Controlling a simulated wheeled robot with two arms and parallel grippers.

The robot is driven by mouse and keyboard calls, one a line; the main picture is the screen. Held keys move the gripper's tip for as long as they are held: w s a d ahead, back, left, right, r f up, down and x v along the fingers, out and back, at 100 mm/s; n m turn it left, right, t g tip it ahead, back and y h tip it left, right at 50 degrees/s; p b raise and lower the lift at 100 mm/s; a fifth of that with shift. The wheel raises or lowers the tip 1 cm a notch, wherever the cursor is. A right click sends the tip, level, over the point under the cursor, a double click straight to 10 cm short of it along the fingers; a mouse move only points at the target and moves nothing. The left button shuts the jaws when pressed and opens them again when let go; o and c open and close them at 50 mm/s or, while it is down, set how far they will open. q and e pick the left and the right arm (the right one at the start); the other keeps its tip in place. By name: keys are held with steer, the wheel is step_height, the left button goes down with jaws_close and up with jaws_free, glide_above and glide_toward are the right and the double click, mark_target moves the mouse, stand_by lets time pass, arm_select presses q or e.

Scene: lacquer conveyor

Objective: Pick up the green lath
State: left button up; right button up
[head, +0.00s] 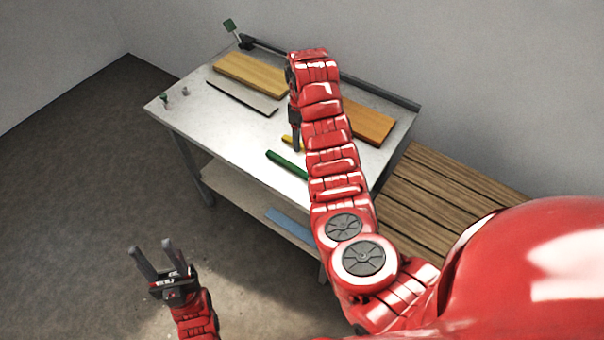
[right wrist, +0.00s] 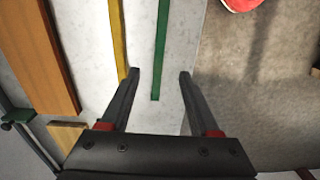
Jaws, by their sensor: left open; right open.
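The green lath (head: 285,164) lies on the grey worktable, its right part hidden behind my right arm in the head view. In the right wrist view the green lath (right wrist: 161,45) runs up the picture, its near end between the open fingers of my right gripper (right wrist: 158,73). I cannot tell how high the fingers are above it. In the head view the right gripper (head: 296,142) points down beside the lath, partly hidden by the arm. My left gripper (head: 151,245) is open and empty over the floor, away from the table.
A yellow lath (right wrist: 117,40) lies left of the green one, near the right gripper's left finger. Orange boards (head: 250,75) and a thin grey strip (head: 242,98) lie farther back on the worktable (head: 185,107). A slatted wooden bench (head: 430,185) stands to the right. A blue piece (head: 290,226) lies on the lower shelf.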

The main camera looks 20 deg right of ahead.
steer(key=b, duration=0.6)
glide_above(302, 172)
steer(key=f, duration=0.9)
steer(key=shift+d, duration=0.2)
steer(key=shift+a+f+p, duration=0.1)
steer(key=shift+f+p, duration=0.2)
steer(key=shift+p, duration=0.3)
steer(key=shift+f, duration=0.45)
steer(key=shift+f+p, duration=0.1)
steer(key=shift+p, duration=0.2)
step_height(302, 172, down, 4)
steer(key=shift+a+r+p, duration=0.1)
steer(key=shift+r+p, duration=0.1)
steer(key=shift+p, duration=0.95)
steer(key=shift+w+f, duration=0.1)
steer(key=shift+f, duration=0.55)
steer(key=shift+c, duration=0.3)
jaws_close()
